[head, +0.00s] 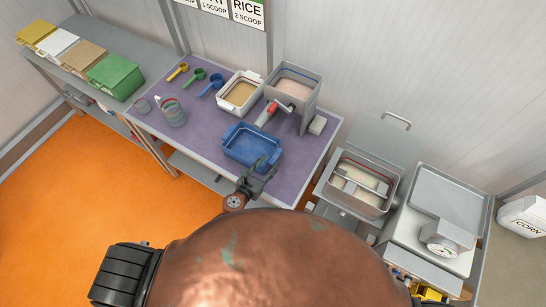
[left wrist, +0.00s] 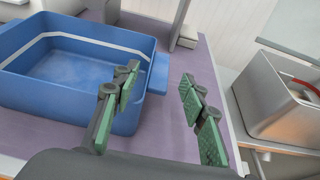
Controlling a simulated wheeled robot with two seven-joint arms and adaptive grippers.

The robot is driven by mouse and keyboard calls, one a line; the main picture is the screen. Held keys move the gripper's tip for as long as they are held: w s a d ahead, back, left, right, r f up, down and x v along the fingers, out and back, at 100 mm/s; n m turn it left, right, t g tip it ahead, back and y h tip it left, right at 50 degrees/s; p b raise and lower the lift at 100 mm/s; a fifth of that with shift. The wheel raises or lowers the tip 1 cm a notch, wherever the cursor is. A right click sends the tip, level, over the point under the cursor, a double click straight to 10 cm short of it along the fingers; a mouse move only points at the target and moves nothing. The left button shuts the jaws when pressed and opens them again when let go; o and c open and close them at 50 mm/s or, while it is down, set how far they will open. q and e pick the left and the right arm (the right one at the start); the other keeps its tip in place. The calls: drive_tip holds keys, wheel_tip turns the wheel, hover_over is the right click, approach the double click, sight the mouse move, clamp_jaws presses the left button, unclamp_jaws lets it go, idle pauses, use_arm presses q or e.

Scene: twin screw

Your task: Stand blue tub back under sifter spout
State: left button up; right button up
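The blue tub (head: 252,146) stands upright on the purple table mat, in front of the sifter and close to the table's front edge. It looks empty and also fills the left of the left wrist view (left wrist: 75,75). The sifter (head: 293,92) is a grey box holding pale powder, with a red-handled crank (head: 270,109) at its front; its spout cannot be made out. My left gripper (head: 264,170) is at the tub's near right corner. In the left wrist view its green-padded fingers (left wrist: 160,95) are apart, with the tub's end handle (left wrist: 158,73) showing between them. My right gripper is not in view.
A white tub (head: 239,93) of grain stands left of the sifter. Scoops (head: 195,77) and a striped jug (head: 171,111) are farther left. A steel mixer (head: 360,184) and a scale (head: 442,237) stand to the right. Bare purple mat (head: 205,125) lies left of the blue tub.

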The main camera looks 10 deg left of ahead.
use_arm(q)
drive_tip(key=v, duration=0.6)
drive_tip(key=shift+s, duration=0.15)
drive_tip(key=shift+a, duration=0.1)
idle(1.1)
